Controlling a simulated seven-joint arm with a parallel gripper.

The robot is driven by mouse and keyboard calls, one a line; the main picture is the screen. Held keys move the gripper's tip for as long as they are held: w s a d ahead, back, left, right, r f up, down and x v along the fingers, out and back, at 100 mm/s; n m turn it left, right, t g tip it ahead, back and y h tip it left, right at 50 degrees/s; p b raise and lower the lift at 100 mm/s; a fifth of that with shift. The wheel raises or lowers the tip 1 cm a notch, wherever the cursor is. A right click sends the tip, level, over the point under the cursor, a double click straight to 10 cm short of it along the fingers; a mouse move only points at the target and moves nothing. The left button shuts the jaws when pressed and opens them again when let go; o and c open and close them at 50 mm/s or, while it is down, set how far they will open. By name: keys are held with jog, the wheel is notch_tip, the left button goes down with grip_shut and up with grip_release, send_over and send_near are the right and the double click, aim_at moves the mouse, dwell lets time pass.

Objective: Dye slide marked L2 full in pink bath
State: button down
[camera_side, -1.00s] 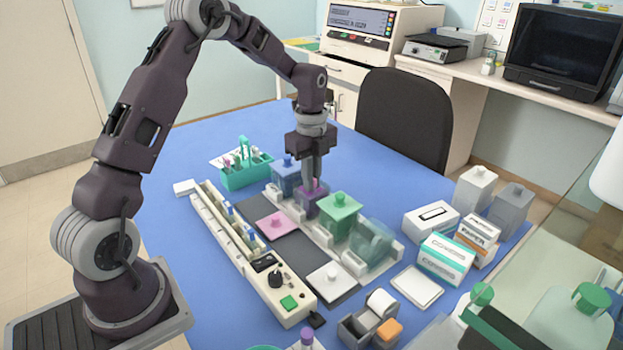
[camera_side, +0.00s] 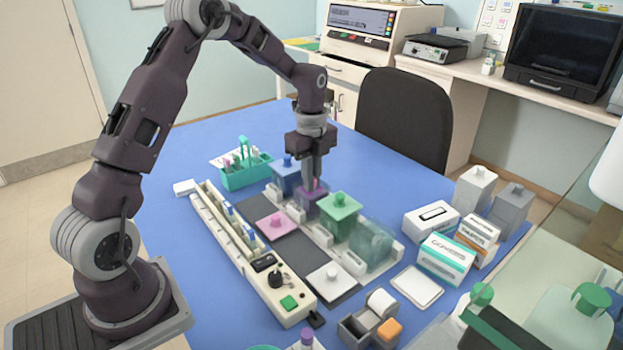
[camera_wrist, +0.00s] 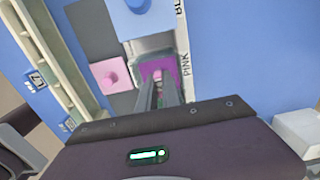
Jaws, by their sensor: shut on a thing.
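The pink bath (camera_side: 306,206) is a small open jar of magenta liquid; it also shows in the wrist view (camera_wrist: 146,69), beside a label reading PINK (camera_wrist: 185,65). Its pink lid (camera_side: 277,223) lies apart on the dark mat, also in the wrist view (camera_wrist: 110,76). My gripper (camera_side: 313,183) points straight down over the bath, its fingertips at the bath's mouth. In the wrist view my gripper (camera_wrist: 159,88) is shut on a slide, of which only a small pinkish end (camera_wrist: 157,74) shows. The rest of the slide is hidden, and its marking cannot be read.
A blue-lidded bath (camera_side: 287,175) and a green-lidded bath (camera_side: 339,216) flank the pink one closely. A clear bath (camera_side: 371,246) stands beyond the green. The long slide rack (camera_side: 222,232) lies to the left. A white lid (camera_side: 332,280) is on the mat.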

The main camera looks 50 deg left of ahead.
dwell(0.4)
notch_tip(320, 180, up, 10)
jog(key=shift+f, duration=0.2)
